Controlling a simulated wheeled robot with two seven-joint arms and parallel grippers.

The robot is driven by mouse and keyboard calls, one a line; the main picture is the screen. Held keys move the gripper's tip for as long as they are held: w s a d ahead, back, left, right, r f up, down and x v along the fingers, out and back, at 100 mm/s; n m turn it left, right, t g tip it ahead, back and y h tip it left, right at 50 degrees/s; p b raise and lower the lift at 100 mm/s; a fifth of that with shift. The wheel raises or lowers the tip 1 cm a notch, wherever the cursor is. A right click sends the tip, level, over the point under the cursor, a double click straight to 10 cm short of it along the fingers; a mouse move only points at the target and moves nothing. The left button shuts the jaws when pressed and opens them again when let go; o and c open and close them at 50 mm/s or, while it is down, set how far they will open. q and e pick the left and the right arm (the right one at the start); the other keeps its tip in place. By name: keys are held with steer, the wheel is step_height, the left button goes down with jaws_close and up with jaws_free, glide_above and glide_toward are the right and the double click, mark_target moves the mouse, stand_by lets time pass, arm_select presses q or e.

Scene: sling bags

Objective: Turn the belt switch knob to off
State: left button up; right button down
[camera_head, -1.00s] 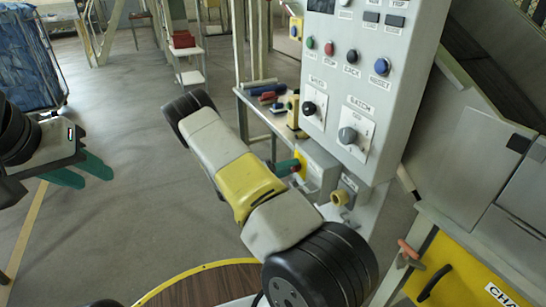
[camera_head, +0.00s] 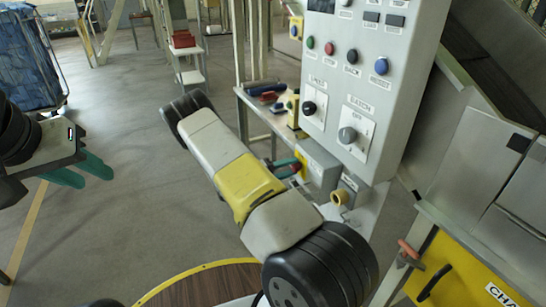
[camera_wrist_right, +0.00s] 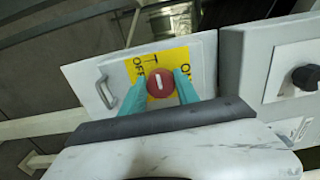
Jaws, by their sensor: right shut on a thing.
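The belt switch knob (camera_wrist_right: 160,82) is round and red with a white bar, on a yellow plate (camera_wrist_right: 136,67) in the right wrist view. The plate reads OFF on the left and ON on the right. The white bar stands nearly upright in that picture, between the two labels. My right gripper (camera_wrist_right: 161,88) has its teal fingers on either side of the knob, shut on it. In the head view my right gripper (camera_head: 287,168) reaches the grey switch box (camera_head: 319,167) and largely hides the knob. My left gripper (camera_head: 82,172) is open and empty, far to the left.
The grey control panel (camera_head: 335,88) with buttons and dials stands just above the switch box. A shelf with tools (camera_head: 265,95) is behind. Open floor lies to the left.

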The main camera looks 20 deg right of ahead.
steer(key=c, duration=0.9)
jaws_free()
steer(key=a, duration=0.7)
steer(key=shift+s+a, duration=0.3)
steer(key=shift+a, duration=0.1)
